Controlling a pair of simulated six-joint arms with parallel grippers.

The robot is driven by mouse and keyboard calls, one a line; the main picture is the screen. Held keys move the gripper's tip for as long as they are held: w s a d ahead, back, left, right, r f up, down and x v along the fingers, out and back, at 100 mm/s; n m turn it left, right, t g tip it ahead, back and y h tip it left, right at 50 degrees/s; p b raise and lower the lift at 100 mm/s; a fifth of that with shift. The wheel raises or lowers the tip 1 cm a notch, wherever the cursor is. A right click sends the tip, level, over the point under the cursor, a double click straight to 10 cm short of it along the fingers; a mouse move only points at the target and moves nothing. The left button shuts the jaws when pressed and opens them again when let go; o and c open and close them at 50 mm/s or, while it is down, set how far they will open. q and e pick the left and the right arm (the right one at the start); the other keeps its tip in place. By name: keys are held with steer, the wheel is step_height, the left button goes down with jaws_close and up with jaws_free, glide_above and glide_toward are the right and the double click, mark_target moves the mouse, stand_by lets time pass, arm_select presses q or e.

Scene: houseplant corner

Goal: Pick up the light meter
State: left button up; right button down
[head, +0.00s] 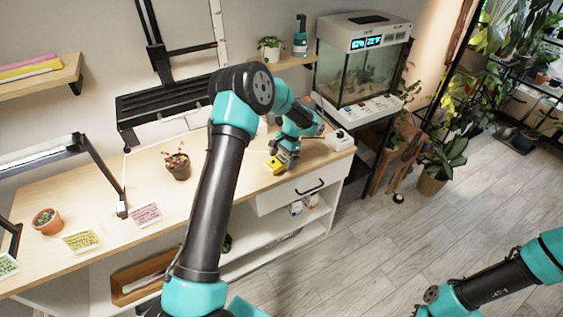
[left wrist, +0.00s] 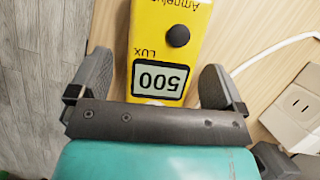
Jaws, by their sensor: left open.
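The light meter is a yellow device (left wrist: 190,22) with a black knob and a display reading 500 LUX. It lies on the wooden bench top near its right front edge; in the head view a small yellow part of it (head: 273,166) shows below my left gripper (head: 281,160). In the left wrist view my left gripper (left wrist: 157,78) is open, one finger on each side of the meter's display end. A gap shows on both sides, wider on the right finger's outer part. My right gripper is out of view; only part of that arm shows.
A white socket block (left wrist: 297,105) with a cable lies right of the meter. A small potted plant (head: 177,165) and a pink note (head: 146,215) are left on the bench. A glass terrarium (head: 360,75) stands behind, right. The bench edge drops to the floor (head: 390,250).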

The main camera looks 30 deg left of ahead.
arm_select(q)
steer(key=shift+c, duration=0.2)
steer(key=c, duration=1)
